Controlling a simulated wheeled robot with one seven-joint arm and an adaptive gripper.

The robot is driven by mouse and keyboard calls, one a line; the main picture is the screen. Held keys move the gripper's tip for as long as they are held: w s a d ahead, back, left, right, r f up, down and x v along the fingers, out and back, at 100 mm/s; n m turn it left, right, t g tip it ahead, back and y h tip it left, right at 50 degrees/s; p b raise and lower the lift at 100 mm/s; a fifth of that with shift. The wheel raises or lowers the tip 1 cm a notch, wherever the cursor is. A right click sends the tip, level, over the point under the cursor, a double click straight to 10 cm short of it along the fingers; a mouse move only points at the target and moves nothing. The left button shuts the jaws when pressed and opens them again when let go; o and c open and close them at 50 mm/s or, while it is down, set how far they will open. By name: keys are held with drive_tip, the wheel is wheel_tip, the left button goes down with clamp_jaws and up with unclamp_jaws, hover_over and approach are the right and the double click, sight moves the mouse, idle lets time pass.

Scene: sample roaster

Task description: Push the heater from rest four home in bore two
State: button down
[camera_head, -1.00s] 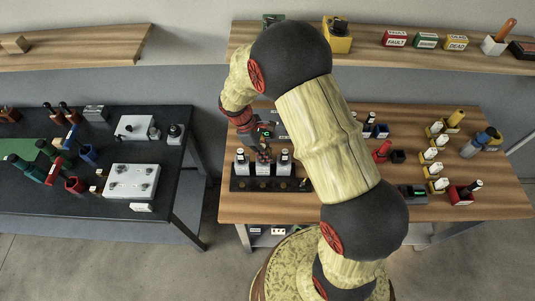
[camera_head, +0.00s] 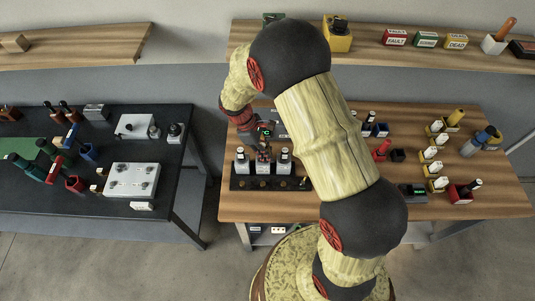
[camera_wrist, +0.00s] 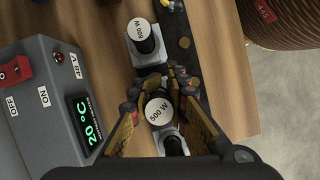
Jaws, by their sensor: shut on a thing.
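My gripper (camera_wrist: 160,88) is shut on the heater marked 500 W (camera_wrist: 158,111), whose round white top shows between the fingers in the wrist view. In the head view my gripper (camera_head: 264,150) is over the middle of a black stand (camera_head: 250,186) with three pale blocks in a row. The middle block (camera_head: 263,168) is directly below the fingers. How deep the held heater sits in its bore cannot be seen. A heater marked 600 W (camera_wrist: 139,29) stands upright in the neighbouring block.
A grey control box (camera_wrist: 45,100) reading 20 °C, with a red switch, is close beside my gripper. Yellow rests (camera_head: 437,140) with white labels stand in a column at the right. My arm covers the middle of the table.

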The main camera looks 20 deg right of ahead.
drive_tip(key=shift+r+p, duration=1.75)
drive_tip(key=shift+r, duration=0.75)
drive_tip(key=shift+f+b, duration=1.5)
drive_tip(key=shift+f, duration=1.65)
drive_tip(key=shift+r, duration=0.15)
drive_tip(key=shift+r+p, duration=2.25)
drive_tip(key=shift+r, duration=0.75)
drive_tip(key=shift+f, duration=0.1)
